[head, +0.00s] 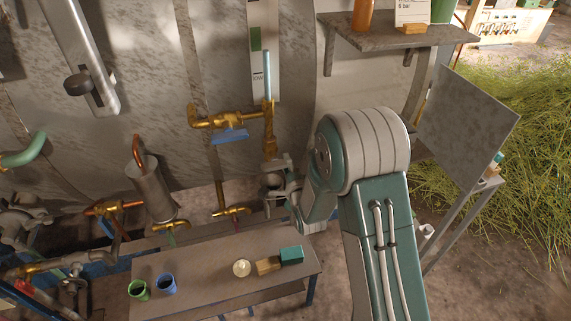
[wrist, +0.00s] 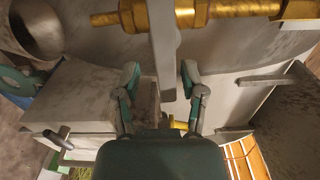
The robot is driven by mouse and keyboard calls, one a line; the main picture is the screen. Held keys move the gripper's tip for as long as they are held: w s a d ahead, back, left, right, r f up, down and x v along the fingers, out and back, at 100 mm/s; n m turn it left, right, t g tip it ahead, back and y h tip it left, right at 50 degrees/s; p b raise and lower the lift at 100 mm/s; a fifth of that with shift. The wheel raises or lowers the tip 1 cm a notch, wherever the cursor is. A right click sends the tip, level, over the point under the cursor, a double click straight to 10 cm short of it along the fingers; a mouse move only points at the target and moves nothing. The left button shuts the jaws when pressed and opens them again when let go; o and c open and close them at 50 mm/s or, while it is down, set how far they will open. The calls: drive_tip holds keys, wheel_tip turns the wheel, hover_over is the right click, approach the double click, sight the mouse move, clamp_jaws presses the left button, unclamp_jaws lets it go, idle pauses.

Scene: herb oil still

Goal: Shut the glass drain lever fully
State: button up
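In the wrist view a flat grey lever (wrist: 164,42) crosses in front of a brass fitting (wrist: 230,10) and extends down between my fingers. My gripper (wrist: 160,74) is open, with a finger on each side of the lever and visible gaps. In the head view my gripper (head: 274,182) is just below the brass fitting under the pale blue sight glass (head: 267,75). No lever can be made out at my gripper in the head view. A blue-handled lever (head: 229,136) lies along the brass valve (head: 215,119) to the left of the sight glass.
A bench (head: 205,283) below holds a green cup (head: 138,290), a blue cup (head: 166,285), a round pale item (head: 241,268) and a teal block (head: 291,255). A shelf (head: 400,38) and a grey panel (head: 468,120) stand at right. Smaller brass valves (head: 232,211) sit lower left.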

drive_tip(key=shift+s+r, duration=0.1)
drive_tip(key=shift+s, duration=0.05)
drive_tip(key=shift+s, duration=0.35)
drive_tip(key=v, duration=1.1)
drive_tip(key=shift+w, duration=0.1)
idle(0.8)
